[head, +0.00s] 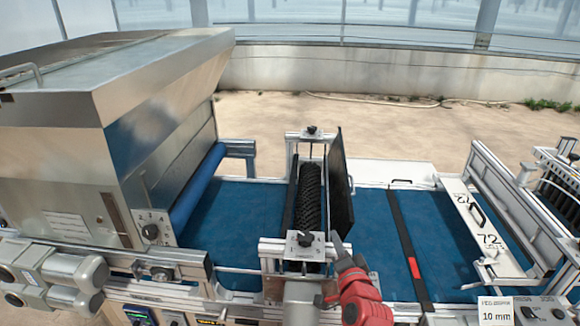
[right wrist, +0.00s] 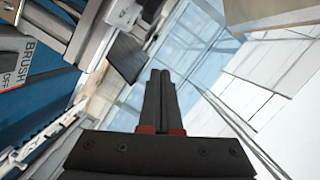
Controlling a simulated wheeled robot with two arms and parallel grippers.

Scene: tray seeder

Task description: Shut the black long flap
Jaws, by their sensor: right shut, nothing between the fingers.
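The black long flap (head: 342,185) stands upright in the head view, on the right side of the black bristled roller (head: 309,197). A small handle shows on its right edge. In the right wrist view, a dark panel (right wrist: 128,58) beyond the fingers looks like the same flap. My right gripper (head: 338,241) is just below the flap's near lower end, its fingers pointing up. Whether it touches the flap I cannot tell. Its fingers (right wrist: 160,75) are together with nothing between them. My left gripper is out of view.
The blue belt (head: 370,215) runs beneath, crossed by a black strip (head: 408,245) with a red mark. A metal hopper (head: 130,90) stands at left. A clamp knob (head: 304,238) sits close to my right gripper.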

